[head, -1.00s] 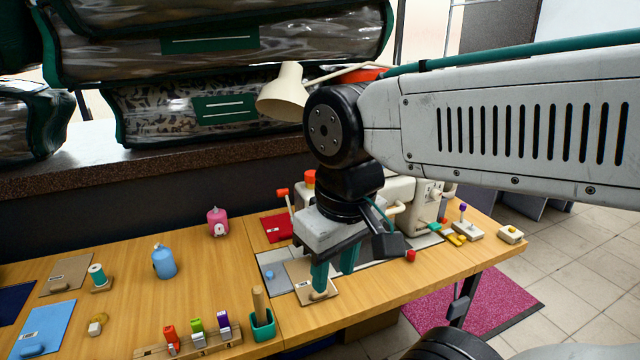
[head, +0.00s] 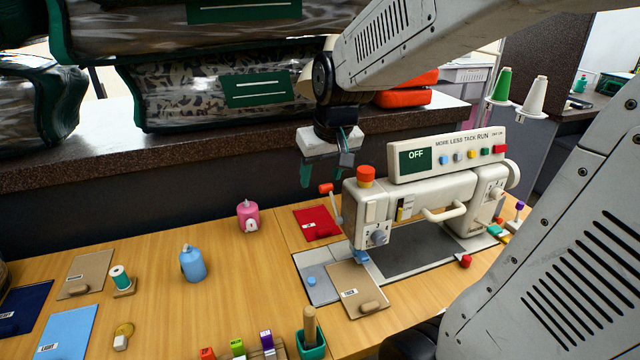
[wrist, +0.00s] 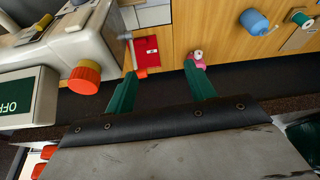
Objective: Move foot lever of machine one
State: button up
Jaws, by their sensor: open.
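The sewing machine (head: 425,190) is cream, with a small screen reading OFF. A pale lever with a red knob (head: 326,188) stands at its left end; I take this for the foot lever. My gripper (head: 328,174) is open and empty, with green fingers, above and close to the knob in the head view. In the wrist view, the pale lever (wrist: 129,46) and its red knob (wrist: 141,73) show beside the left fingertip of my gripper (wrist: 160,69). I cannot tell whether they touch. The orange-red top knob (wrist: 85,78) of the machine is left of the fingers.
A red card (head: 317,223), a pink bottle (head: 248,216) and a blue bottle (head: 193,264) stand or lie on the wooden table (head: 150,295). A brown card (head: 357,288) lies before the machine. A dark stone ledge (head: 220,142) with bagged comforters runs behind.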

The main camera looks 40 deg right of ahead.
jog(key=m, duration=0.1)
send_near(326, 185)
notch_tip(326, 185, down, 2)
jog(key=shift+h, duration=0.3)
jog(key=x, duration=0.8)
jog(key=shift+w+a, duration=0.1)
jog(key=shift+w, duration=0.35)
jog(key=shift+c, duration=0.3)
